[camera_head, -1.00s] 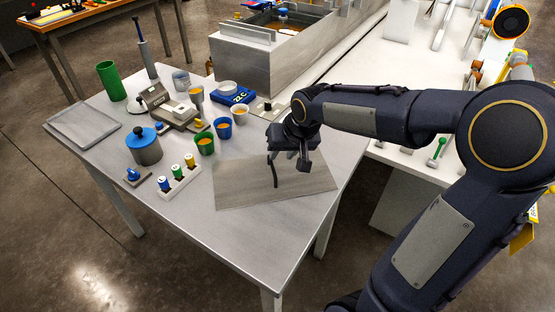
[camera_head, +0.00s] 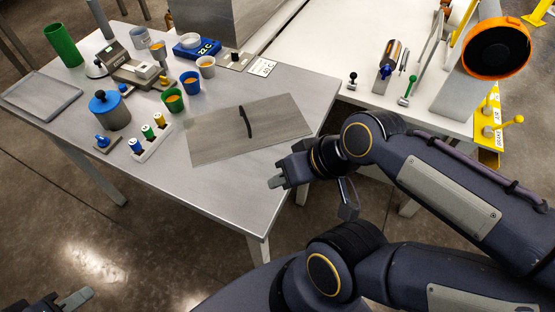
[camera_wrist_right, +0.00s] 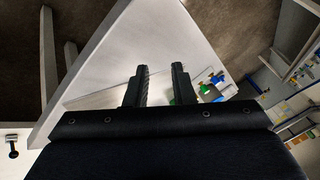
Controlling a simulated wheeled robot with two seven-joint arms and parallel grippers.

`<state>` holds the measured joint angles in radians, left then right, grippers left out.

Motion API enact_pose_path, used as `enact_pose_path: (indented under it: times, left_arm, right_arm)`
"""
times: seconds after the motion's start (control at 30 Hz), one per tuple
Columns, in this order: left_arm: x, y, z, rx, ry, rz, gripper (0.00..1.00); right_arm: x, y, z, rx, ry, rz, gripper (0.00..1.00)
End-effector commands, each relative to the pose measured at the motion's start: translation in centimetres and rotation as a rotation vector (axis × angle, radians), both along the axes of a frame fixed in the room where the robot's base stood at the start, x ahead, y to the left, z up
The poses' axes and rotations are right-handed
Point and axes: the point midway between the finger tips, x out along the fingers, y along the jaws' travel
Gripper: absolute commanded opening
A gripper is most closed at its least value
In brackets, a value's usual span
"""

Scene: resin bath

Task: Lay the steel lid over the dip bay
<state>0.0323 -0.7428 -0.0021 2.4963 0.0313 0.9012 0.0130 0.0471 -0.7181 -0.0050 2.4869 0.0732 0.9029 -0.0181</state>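The steel lid (camera_head: 212,145) is a flat grey sheet with a dark upright handle (camera_head: 246,122). It lies on the grey table near its right edge. The dip bay looks to be the steel tank (camera_head: 205,22) at the top of the head view, mostly cut off; its inside is hidden. My right gripper (camera_head: 277,182) is empty, just off the table's right front edge, beside and apart from the lid. Its two fingers stand apart in the right wrist view (camera_wrist_right: 160,72). My left gripper (camera_head: 75,299) shows at the bottom left corner, away from the table; its finger gap is unclear.
Left of the lid stand a vial rack (camera_head: 150,140), a blue-topped pot (camera_head: 109,110), several cups (camera_head: 190,84) and a blue 22C box (camera_head: 195,48). An empty tray (camera_head: 42,96) lies far left. A white bench (camera_head: 345,60) adjoins behind. The table's front (camera_head: 190,205) is clear.

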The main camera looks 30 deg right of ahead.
Motion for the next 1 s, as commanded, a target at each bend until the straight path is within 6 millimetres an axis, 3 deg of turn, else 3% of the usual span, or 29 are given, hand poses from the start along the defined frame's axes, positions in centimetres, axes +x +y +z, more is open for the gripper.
enact_pose_path:
  times: [0.17, 0.3, 0.43, 0.6, 0.8, 1.0]
  left_arm:
    - [0.0, 0.0, -1.7, 0.0, 0.0, 0.0, 0.3]
    - [0.0, 0.0, -3.1, 0.0, 0.0, 0.0, 0.3]
    - [0.0, 0.0, -4.4, 0.0, 0.0, 0.0, 0.3]
    - [0.0, 0.0, -5.5, 0.0, 0.0, 0.0, 0.3]
    - [0.0, 0.0, -5.9, 0.0, 0.0, 0.0, 0.3]
    - [0.0, 0.0, -5.7, 0.0, 0.0, 0.0, 0.3]
  right_arm:
    - [3.0, 1.2, -1.0, 0.199, 0.074, 0.0, 0.22]
    - [8.0, 0.8, -1.7, 0.427, 0.078, -0.053, 0.22]
    - [13.4, -1.6, -3.2, 0.611, 0.02, -0.157, 0.22]
    - [18.9, -6.6, -6.1, 0.75, -0.089, -0.325, 0.22]
    - [21.6, -10.3, -8.2, 0.796, -0.166, -0.437, 0.22]
    - [23.2, -9.6, -8.8, 0.8, -0.176, -0.445, 0.22]
